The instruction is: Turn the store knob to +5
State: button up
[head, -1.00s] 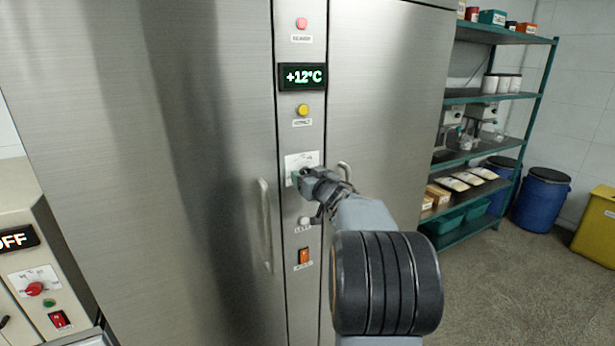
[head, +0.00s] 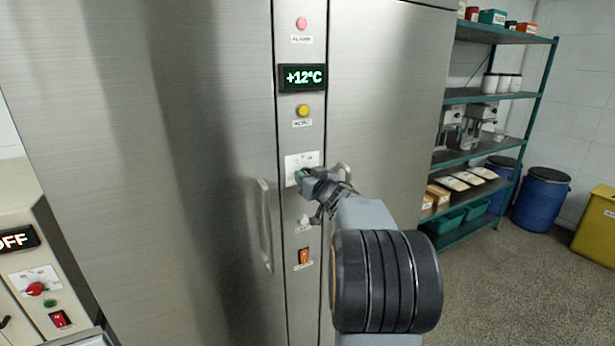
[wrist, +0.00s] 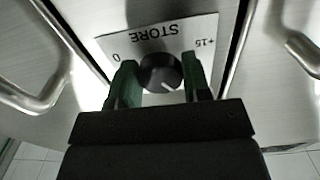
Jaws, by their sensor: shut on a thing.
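The store knob (wrist: 160,72) is a dark round knob with a pale pointer line, on a white plate (wrist: 188,32) marked STORE, 0 and +15. The plate appears upside down in the wrist view. My gripper (wrist: 160,82) has its two green fingers on either side of the knob, shut on it. In the head view my gripper (head: 304,178) reaches the plate (head: 294,160) and hides the knob. The pointer line slants toward the lower right in the wrist view. The display (head: 303,77) above reads +12°C.
Door handles (head: 264,225) flank the strip closely. A shelf rack (head: 490,95) and blue drums (head: 541,195) stand at right.

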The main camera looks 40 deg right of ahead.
jog(key=shift+a+r+m+p, duration=0.1)
jog(key=shift+m+p, duration=5.6)
jog(key=shift+p, duration=0.05)
jog(key=o, duration=0.9)
jog(key=s+b, duration=0.1)
jog(key=s, duration=0.3)
jog(key=s+a+b, duration=0.1)
jog(key=s, duration=0.8)
jog(key=shift+s+a+b, duration=0.35)
jog(key=shift+a+b, duration=0.05)
